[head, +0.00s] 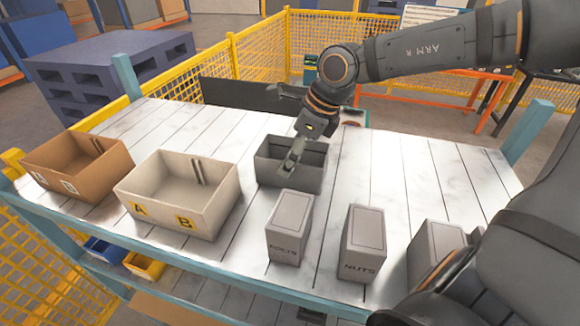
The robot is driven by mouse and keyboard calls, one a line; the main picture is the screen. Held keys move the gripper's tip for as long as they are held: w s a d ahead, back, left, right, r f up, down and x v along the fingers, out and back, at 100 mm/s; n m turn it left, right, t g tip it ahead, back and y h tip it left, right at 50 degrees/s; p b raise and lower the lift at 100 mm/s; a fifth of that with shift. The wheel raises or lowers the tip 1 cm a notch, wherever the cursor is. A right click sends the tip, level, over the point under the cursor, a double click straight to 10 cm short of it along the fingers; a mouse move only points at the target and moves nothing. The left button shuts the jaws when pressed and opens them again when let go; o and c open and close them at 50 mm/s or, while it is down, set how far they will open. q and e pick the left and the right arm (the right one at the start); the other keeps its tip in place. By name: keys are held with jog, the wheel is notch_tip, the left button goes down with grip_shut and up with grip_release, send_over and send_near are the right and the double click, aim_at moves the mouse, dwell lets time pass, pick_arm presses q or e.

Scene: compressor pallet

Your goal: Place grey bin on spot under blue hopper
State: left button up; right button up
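The grey bin (277,173) is a dark grey, open-topped box standing upright near the middle of the white plank table. My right gripper (287,130) reaches in from the right at the bin. Its fingers are spread wide: one points up and left above the far side, the other overlaps the bin's opening and near wall. I cannot tell whether that finger touches the bin. My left gripper is not in view. No blue hopper and no marked spot under one can be made out.
A cream bin (211,212) marked A and B and a brown bin (62,184) stand left. Grey boxes, including the NUTS box (364,243), line the table's front. The white table (440,165) is clear at right. Yellow mesh fencing (265,65) runs behind.

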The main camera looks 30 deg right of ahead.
jog(key=shift+s+d+r, duration=0.1)
jog(key=shift+s+r, duration=0.05)
jog(key=shift+s, duration=0.25)
jog(key=c, duration=0.4)
jog(key=shift+w, duration=0.1)
jog(key=c, duration=0.7)
